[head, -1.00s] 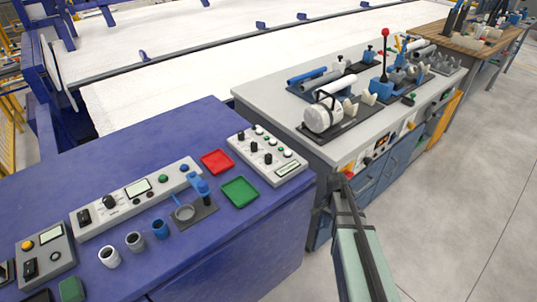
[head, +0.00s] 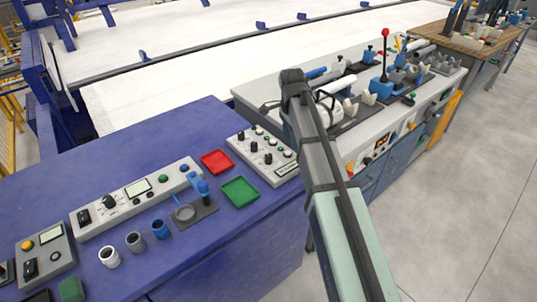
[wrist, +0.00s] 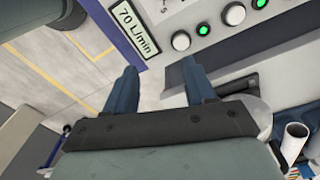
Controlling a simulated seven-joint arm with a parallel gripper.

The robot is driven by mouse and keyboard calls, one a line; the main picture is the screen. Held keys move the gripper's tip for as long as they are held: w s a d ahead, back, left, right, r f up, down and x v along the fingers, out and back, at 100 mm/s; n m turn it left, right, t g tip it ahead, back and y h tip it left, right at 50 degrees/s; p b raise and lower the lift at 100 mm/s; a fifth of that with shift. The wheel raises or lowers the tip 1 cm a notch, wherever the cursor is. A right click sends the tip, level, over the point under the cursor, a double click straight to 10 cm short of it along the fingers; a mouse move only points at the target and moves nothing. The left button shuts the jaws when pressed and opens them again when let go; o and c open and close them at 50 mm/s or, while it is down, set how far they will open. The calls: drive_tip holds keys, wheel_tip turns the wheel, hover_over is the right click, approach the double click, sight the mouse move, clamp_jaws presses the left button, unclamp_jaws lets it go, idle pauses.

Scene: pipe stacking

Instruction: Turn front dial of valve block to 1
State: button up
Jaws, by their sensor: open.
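The likely valve block is the pale panel (head: 248,157) at the right end of the blue table, with several black knobs and round buttons. Its front dial (head: 268,158) seems to be the black knob nearest the right end. In the wrist view a pale panel (wrist: 170,55) shows a "70 L/min" label, lit green buttons and part of a numbered scale; the dial itself is mostly out of view. My gripper (wrist: 160,68) is open and empty, its two dark fingers apart over the panel's edge. In the head view my arm rises right of the block; the fingertips are hard to make out.
A red tray (head: 217,161) and a green tray (head: 240,191) lie left of the block. A long control panel (head: 137,197) and several small cups stand further left. The grey bench (head: 258,84) behind my arm carries pipes and fixtures. A gap separates the two tables.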

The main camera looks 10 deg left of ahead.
wheel_tip(320, 180, up, 6)
drive_tip(key=r, duration=0.1)
hover_over(268, 155)
drive_tip(key=shift+y, duration=0.3)
wheel_tip(268, 155, down, 14)
drive_tip(key=shift+d+f, duration=0.1)
clamp_jaws()
idle(0.4)
